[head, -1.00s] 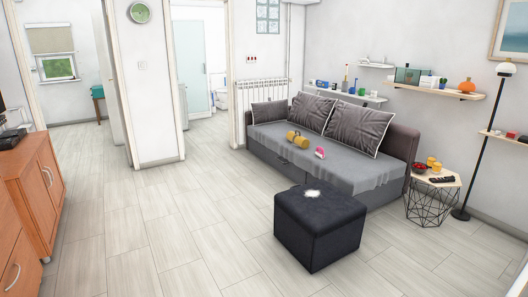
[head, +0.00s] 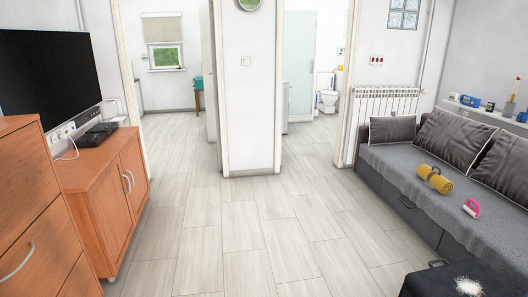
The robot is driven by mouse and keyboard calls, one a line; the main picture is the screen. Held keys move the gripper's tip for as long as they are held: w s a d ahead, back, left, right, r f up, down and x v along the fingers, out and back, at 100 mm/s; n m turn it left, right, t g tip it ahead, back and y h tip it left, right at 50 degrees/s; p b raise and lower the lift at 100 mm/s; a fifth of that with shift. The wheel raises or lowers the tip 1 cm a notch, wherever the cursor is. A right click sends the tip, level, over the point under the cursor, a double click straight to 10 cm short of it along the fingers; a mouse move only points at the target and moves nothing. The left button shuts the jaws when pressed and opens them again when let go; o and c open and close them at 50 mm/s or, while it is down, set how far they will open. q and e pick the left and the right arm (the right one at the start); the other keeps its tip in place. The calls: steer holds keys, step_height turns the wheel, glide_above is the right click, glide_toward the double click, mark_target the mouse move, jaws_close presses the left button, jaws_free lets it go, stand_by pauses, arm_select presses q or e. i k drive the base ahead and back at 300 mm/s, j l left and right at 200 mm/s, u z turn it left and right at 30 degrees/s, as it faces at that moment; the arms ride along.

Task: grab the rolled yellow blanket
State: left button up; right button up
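The rolled yellow blanket (head: 434,179) lies on the seat of the grey sofa (head: 405,163) at the right of the head view. It has dark bands around it. A pink and white object (head: 471,208) lies on the seat nearer to me, apart from the blanket. Neither of my grippers is in the head view.
A black ottoman (head: 425,283) with a white patch on top stands at the lower right, in front of the sofa. Wooden cabinets (head: 112,192) with a television (head: 50,80) line the left. The floor (head: 240,240) between is clear, leading to two doorways.

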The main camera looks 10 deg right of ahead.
mark_target(440, 183)
steer(key=i+z, duration=0.15)
steer(key=i, duration=0.35)
steer(key=i+z, duration=0.1)
steer(key=i, duration=0.4)
steer(key=i+j+z, duration=0.15)
steer(key=i, duration=0.35)
steer(key=i+j+z, duration=0.1)
steer(key=i, duration=0.35)
steer(key=i+j+z, duration=0.15)
steer(key=i, duration=0.35)
steer(key=i+l+z, duration=0.25)
steer(key=i, duration=0.5)
steer(key=i+z, duration=0.2)
steer(key=i, duration=0.6)
steer(key=i+z, duration=0.25)
steer(key=i, duration=0.5)
steer(key=i+j+z, duration=0.2)
steer(key=i, duration=0.6)
steer(key=i+l+z, duration=0.1)
steer(key=i+z, duration=0.25)
steer(key=i, duration=0.15)
steer(key=i+z, duration=0.3)
steer(key=i, duration=0.15)
steer(key=i+j+z, duration=0.2)
steer(key=i+z, duration=0.15)
steer(key=i+j+z, duration=0.35)
steer(key=i, duration=0.2)
